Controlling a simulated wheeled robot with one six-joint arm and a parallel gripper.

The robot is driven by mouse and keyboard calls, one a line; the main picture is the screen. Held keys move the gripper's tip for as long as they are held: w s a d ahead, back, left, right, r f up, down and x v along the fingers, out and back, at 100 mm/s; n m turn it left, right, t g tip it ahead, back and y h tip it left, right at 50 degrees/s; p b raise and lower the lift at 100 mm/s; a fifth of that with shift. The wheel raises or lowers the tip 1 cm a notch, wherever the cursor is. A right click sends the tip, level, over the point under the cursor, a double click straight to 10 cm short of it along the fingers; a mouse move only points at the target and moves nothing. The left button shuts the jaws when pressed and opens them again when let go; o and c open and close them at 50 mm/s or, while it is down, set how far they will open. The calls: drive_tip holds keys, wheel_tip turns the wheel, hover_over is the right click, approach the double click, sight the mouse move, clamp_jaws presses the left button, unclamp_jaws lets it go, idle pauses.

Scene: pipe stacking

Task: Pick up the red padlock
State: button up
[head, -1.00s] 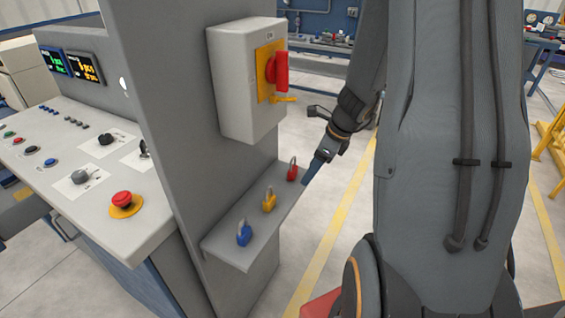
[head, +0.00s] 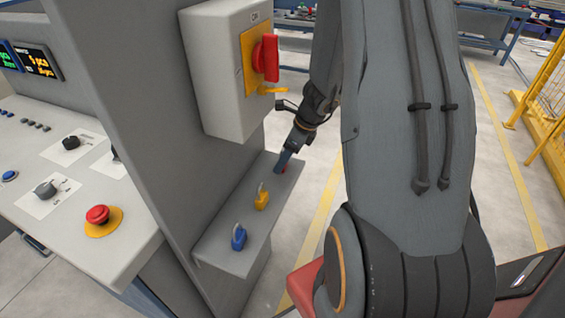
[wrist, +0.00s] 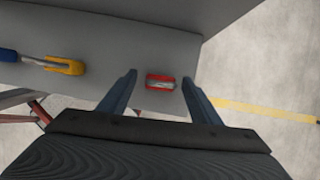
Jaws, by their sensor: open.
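The red padlock (wrist: 160,81) stands on the grey shelf (wrist: 105,58), seen from above in the wrist view between the two blue fingers of my gripper (wrist: 160,88). The fingers are open, one on each side, with a gap to the padlock on both sides. In the head view my gripper (head: 282,160) is at the far end of the shelf and hides most of the red padlock (head: 284,169); only a bit of red shows.
A yellow padlock (head: 261,200) and a blue padlock (head: 238,238) stand nearer on the same shelf. A grey switch box (head: 222,75) with a red handle (head: 267,58) hangs on the panel above the shelf. Open floor lies right of the shelf.

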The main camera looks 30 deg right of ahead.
drive_tip(key=shift+x, duration=0.8)
drive_tip(key=shift+c, duration=0.2)
drive_tip(key=c, duration=1.1)
drive_tip(key=shift+c, duration=0.2)
drive_tip(key=shift+s+d+r, duration=0.1)
drive_tip(key=shift+d+r, duration=0.05)
drive_tip(key=shift+r, duration=0.05)
